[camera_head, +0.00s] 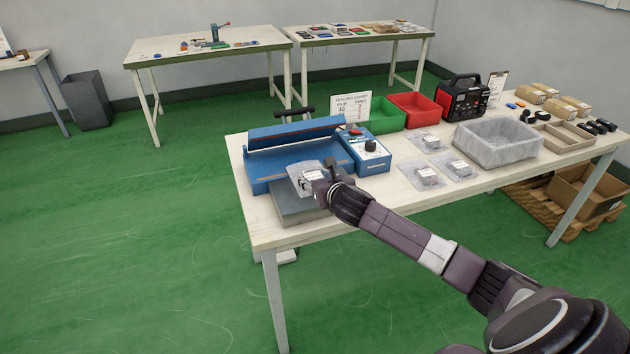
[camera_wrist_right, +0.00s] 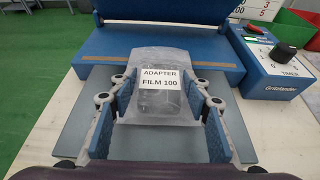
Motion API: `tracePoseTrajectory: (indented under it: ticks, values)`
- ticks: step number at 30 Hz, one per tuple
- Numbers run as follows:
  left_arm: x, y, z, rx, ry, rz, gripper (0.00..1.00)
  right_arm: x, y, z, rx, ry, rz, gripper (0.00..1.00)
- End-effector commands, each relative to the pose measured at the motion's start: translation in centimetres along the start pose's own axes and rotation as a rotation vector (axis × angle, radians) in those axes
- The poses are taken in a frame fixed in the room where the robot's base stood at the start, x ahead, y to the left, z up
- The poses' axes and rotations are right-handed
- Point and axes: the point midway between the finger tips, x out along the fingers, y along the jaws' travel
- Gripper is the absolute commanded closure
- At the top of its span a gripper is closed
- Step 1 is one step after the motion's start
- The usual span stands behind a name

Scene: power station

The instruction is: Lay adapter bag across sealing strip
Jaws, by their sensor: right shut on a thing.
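The adapter bag (camera_wrist_right: 160,97) is a clear bag labelled "ADAPTER FILM 100" in the right wrist view. My right gripper (camera_wrist_right: 160,105) is shut on it, with a blue-padded finger at each side. In the head view the bag (camera_head: 309,181) is held over the grey plate (camera_head: 290,212) at the front of the blue sealer (camera_head: 268,180). The sealer's lid (camera_head: 296,130) is raised. The bag's far end reaches toward the sealer's front edge; I cannot tell whether it touches the sealing strip. My left gripper is not in view.
A blue timer box (camera_head: 363,152) stands right of the sealer. Several bagged adapters (camera_head: 427,175) lie farther right, near a lined clear bin (camera_head: 497,143). Green (camera_head: 385,115) and red (camera_head: 416,108) bins and a black-red power unit (camera_head: 462,97) stand behind.

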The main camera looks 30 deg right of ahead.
Motion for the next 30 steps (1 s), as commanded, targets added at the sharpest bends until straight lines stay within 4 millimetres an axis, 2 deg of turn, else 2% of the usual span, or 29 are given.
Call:
tracePoseTrajectory:
  ticks: [2,10,11,15,25,30]
  values:
    - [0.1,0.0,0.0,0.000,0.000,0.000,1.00,0.2,0.0,-0.6,0.000,-0.001,0.001,0.82]
    - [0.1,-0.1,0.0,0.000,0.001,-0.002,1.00,0.3,0.0,-0.7,-0.001,-0.002,0.000,0.82]
    - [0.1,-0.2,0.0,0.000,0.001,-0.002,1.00,0.3,0.0,-0.7,-0.001,0.000,0.000,0.55]
    - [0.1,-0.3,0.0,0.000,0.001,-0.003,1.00,0.3,0.0,-0.7,-0.001,-0.001,0.000,0.39]
    - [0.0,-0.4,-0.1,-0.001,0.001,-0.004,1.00,0.2,0.0,-0.5,-0.001,-0.001,0.000,0.38]
    - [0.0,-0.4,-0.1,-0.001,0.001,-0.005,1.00,-1.2,-0.1,-0.6,-0.004,-0.001,0.000,0.38]
